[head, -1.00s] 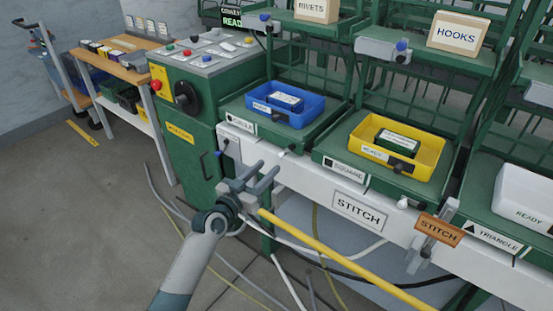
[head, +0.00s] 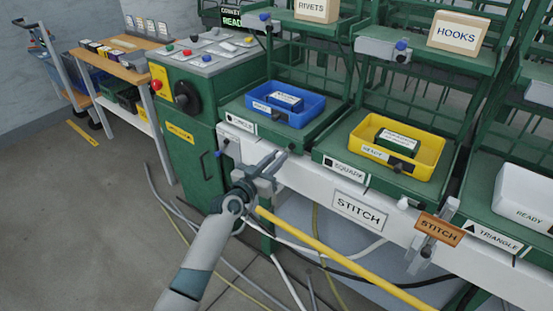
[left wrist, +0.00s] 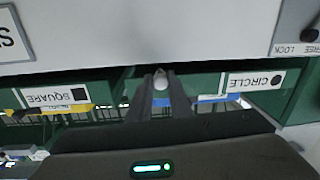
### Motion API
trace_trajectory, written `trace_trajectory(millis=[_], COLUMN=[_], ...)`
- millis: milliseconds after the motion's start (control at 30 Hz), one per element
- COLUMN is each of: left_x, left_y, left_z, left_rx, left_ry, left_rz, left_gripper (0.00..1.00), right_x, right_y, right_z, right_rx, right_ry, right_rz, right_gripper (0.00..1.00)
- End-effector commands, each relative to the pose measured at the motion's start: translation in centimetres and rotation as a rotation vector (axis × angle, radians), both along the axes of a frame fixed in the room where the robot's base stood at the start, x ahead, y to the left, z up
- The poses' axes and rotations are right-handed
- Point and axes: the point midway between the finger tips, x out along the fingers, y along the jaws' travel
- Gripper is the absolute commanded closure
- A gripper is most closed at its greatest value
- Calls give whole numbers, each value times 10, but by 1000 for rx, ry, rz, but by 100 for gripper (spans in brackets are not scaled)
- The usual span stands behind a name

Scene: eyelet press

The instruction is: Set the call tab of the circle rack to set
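The circle rack's call tab is a small pale knob (left wrist: 160,79) below the rack's front edge. In the left wrist view it shows between the tips of my left gripper (left wrist: 161,88). In the head view my left gripper (head: 276,165) is at the white front rail, its fingers covering most of the tab. The fingers stand apart, one on each side of the tab; contact is not clear. The circle label (head: 243,124) is left of the gripper, and shows upside down in the wrist view (left wrist: 256,80). My right gripper is not in view.
A blue bin (head: 287,104) sits on the circle rack, a yellow bin (head: 397,145) on the square rack. The square rack's pale tab (head: 403,203) is to the right. A green control cabinet (head: 190,150) stands left. A yellow bar (head: 340,258) runs below the rail.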

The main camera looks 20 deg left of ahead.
Motion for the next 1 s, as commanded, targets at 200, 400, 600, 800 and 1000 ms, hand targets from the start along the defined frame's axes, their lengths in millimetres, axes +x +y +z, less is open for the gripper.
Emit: trace_trajectory(millis=[200, 400, 600, 800, 1000], left_x=[0, -1, -2, -2, -2], left_y=[0, -3, -5, -5, -5], left_z=[0, -1, -3, -4, -4], left_rx=[-11, -94, -162, -164, -163], left_ry=[5, 36, 58, 59, 58], left_rz=[0, -1, 0, 0, 0], left_gripper=[100, 100, 100, 100, 64], right_x=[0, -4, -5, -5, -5], right_y=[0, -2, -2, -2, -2], right_z=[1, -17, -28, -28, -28], right_rx=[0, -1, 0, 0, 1], right_ry=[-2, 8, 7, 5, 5], right_rz=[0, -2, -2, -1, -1], right_gripper=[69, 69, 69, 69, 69])
